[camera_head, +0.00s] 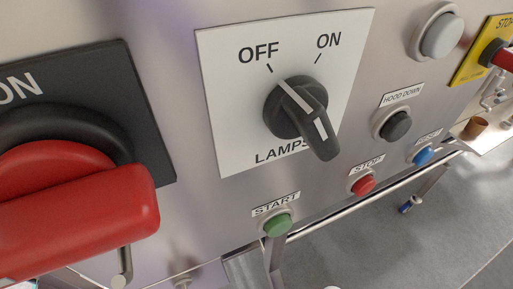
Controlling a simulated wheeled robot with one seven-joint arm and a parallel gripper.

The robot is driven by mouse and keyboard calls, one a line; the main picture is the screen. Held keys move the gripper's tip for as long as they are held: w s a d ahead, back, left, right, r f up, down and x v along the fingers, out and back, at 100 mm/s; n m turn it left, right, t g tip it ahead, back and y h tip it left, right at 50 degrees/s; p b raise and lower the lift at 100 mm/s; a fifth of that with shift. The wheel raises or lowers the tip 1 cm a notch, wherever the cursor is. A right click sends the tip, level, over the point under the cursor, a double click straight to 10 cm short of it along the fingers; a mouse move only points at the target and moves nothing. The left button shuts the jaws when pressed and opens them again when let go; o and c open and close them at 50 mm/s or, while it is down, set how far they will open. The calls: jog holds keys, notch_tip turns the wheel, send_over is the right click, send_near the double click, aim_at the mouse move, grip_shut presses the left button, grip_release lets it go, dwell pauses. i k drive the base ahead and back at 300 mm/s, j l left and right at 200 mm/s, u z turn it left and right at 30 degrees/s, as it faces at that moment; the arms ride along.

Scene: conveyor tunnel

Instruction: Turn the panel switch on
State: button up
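The panel switch is a black rotary knob (287,108) on a white plate (235,110) marked OFF, ON and LAMPS. The white line on the knob runs from upper left to lower right. Its upper end points at the OFF tick. The knob's long handle end sticks out toward the lower right and covers part of the LAMPS label. My gripper is not in this view.
A large red handle (80,215) on a black plate juts out at left. Green START (278,225), red STOP (363,184), blue RESET (424,156) and black HOOD DOWN (396,126) buttons sit below and right. A grey round knob (441,36) is at upper right.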

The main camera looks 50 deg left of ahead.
aim_at(63, 203)
jog(key=i+l+u, duration=0.1)
jog(key=i+l, duration=0.25)
jog(key=u, duration=0.45)
jog(key=l+u, duration=0.1)
jog(key=u, duration=0.85)
jog(key=k+u, duration=0.1)
jog(key=u, duration=0.4)
jog(key=l+u, duration=0.1)
jog(key=u, duration=0.85)
jog(key=l+u, duration=0.35)
jog(key=k+l+u, duration=0.1)
jog(key=l+u, duration=0.25)
jog(key=l, duration=0.15)
jog(key=k+l+u, duration=0.15)
jog(key=l+u, duration=0.15)
jog(key=k+l+u, duration=0.15)
jog(key=l+u, duration=0.2)
jog(key=k+l+u, duration=0.2)
jog(key=l+u, duration=0.15)
jog(key=k+l+u, duration=0.2)
jog(key=l+u, duration=0.15)
jog(key=k+l+u, duration=0.25)
jog(key=l+u, duration=0.15)
jog(key=l, duration=0.1)
